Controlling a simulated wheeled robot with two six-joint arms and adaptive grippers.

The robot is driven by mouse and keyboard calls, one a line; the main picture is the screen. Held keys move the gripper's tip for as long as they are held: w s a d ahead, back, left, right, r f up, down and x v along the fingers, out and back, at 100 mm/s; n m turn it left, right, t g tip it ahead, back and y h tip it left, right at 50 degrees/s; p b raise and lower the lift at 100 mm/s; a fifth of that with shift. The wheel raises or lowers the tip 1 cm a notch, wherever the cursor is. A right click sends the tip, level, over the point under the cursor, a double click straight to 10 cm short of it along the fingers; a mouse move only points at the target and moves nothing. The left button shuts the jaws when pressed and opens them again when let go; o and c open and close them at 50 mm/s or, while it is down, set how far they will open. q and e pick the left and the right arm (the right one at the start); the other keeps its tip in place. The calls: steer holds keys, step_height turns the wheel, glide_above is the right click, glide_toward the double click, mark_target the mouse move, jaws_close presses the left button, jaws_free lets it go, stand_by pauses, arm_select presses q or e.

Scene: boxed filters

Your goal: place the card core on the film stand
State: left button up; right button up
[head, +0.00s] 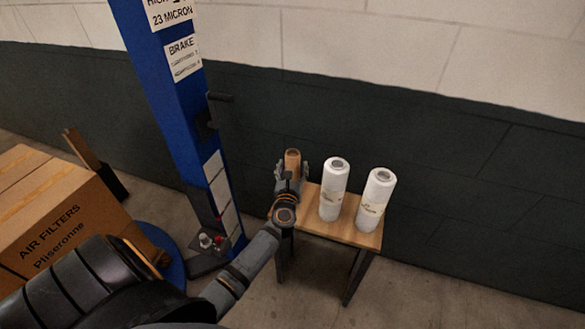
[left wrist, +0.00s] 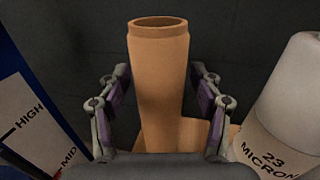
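The card core (head: 292,160) is a brown cardboard tube, upright at the left end of a small wooden-topped stand (head: 312,222), which I take as the film stand. It also shows in the left wrist view (left wrist: 160,85), between the fingers. My left gripper (head: 290,172) has one finger on each side of the core. In the left wrist view (left wrist: 160,72) narrow gaps show between the fingertips and the tube, so it looks open around it. The core's foot is hidden by the gripper, so I cannot tell whether it touches the wood. My right gripper is not in view.
Two white film rolls (head: 334,190) (head: 375,200) stand upright on the stand, right of the core. A blue column (head: 165,95) with labels and a dark bracket (head: 219,108) rises left of it. An air filter carton (head: 55,215) is at left. A dark wall is behind.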

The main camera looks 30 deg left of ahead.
arm_select(q)
steer(key=shift+r, duration=0.1)
steer(key=shift+s+r, duration=0.1)
steer(key=b+v, duration=0.2)
steer(key=v, duration=1)
